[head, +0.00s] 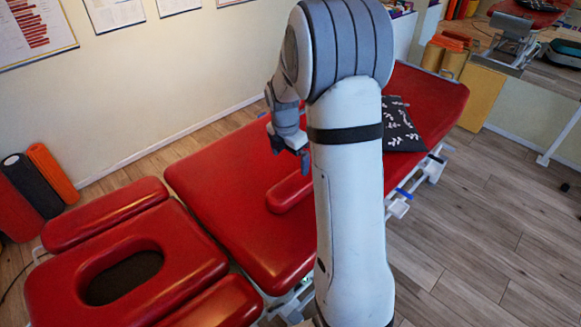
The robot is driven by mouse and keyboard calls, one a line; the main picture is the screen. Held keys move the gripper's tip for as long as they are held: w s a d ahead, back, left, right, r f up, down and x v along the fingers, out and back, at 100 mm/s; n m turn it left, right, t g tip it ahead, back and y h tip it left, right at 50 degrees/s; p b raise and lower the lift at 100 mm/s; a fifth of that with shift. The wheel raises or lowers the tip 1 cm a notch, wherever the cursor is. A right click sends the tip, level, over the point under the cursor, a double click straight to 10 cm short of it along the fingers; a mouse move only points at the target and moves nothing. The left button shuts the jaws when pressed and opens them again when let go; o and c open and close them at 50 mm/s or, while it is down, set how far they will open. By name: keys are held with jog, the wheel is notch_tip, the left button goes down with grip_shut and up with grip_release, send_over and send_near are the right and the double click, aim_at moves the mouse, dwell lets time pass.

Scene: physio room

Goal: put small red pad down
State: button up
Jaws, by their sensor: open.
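The small red pad (289,192) lies on the long red section of the treatment table (215,195). Its right end is hidden behind my arm. My gripper (289,152) is open, with its fingers pointing down. In the picture it is just above and behind the pad, and no pad shows between its fingers. The exact height of the fingers over the table is hard to tell from this one view.
The table's headrest (200,262) with a dark oval face hole is at the lower left. A black patterned cloth (402,128) lies on the table's far right part. Dark and orange rolls (52,172) stand by the left wall. Wooden floor (470,215) is open at right.

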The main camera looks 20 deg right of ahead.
jog(key=s+a+r+m, duration=0.3)
jog(key=s+m, duration=0.4)
jog(key=s, duration=0.1)
jog(key=s+a+r+m+t, duration=0.1)
jog(key=s+a+r+m, duration=0.2)
jog(key=s+m, duration=0.5)
jog(key=s+a+r+m+t+y, duration=0.1)
jog(key=s+a+r+m, duration=0.3)
jog(key=s+m, duration=0.3)
jog(key=shift+s+r, duration=0.6)
jog(key=shift+s, duration=0.35)
